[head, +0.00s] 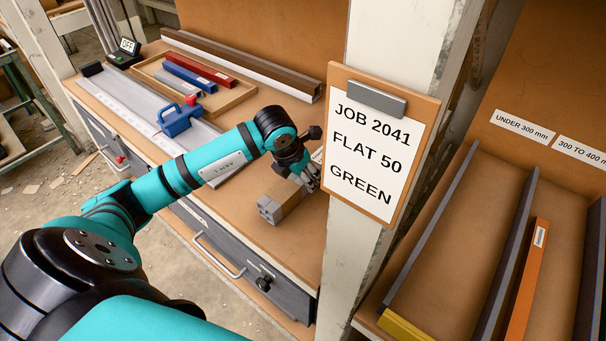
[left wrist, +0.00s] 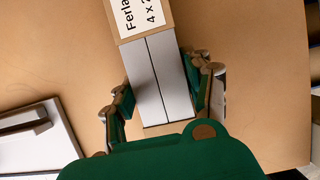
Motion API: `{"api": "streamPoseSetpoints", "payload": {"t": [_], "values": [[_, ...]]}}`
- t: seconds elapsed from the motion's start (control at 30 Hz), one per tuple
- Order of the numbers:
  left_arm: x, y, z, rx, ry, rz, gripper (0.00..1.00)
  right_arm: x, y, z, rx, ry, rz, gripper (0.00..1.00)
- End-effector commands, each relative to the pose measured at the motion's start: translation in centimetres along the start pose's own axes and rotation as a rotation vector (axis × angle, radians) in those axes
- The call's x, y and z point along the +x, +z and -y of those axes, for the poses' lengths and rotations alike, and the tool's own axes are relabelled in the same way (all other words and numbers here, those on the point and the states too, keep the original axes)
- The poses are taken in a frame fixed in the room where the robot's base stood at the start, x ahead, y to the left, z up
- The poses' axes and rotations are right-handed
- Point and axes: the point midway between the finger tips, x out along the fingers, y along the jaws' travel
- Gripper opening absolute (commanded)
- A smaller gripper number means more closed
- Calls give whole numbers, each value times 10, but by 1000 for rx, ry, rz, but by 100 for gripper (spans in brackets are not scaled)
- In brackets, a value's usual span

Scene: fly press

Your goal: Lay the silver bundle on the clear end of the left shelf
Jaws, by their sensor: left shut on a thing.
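The silver bundle (head: 270,207) is a short block of grey bars in a brown wrap, at the right end of the left shelf (head: 232,205) in the head view. My left gripper (head: 306,178) is shut on it, with the post and job board close on the right. In the left wrist view the silver bundle (left wrist: 155,85) lies between the fingers of my left gripper (left wrist: 165,92), with a white label on its wrap. It is on or just above the brown surface; I cannot tell which. My right gripper is not in view.
A wooden tray (head: 242,97) with a red bar (head: 206,74) and a blue bar (head: 190,78) lies behind. A blue clamp (head: 183,117) sits on a grey rail. A post with a job board (head: 380,100) stands right, beside a rack (head: 455,230) with dividers.

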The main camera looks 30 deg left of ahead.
Motion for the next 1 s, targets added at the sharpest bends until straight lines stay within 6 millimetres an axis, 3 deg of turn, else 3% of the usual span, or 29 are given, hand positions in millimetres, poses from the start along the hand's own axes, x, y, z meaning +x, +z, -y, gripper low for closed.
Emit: {"api": "streamPoseSetpoints", "payload": {"t": [0.1,0.33,0.37,0.5,0.87,1.0], "values": [[3,0,0,0,0,5,0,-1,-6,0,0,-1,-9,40],[5,-1,0,0,0,5,0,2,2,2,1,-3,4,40],[5,-2,0,0,0,2,52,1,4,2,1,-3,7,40],[5,-2,0,0,0,1,71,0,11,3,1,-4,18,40],[1,0,0,1,1,3,73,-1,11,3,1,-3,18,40],[-18,0,-1,3,2,6,73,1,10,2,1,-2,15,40]]}}
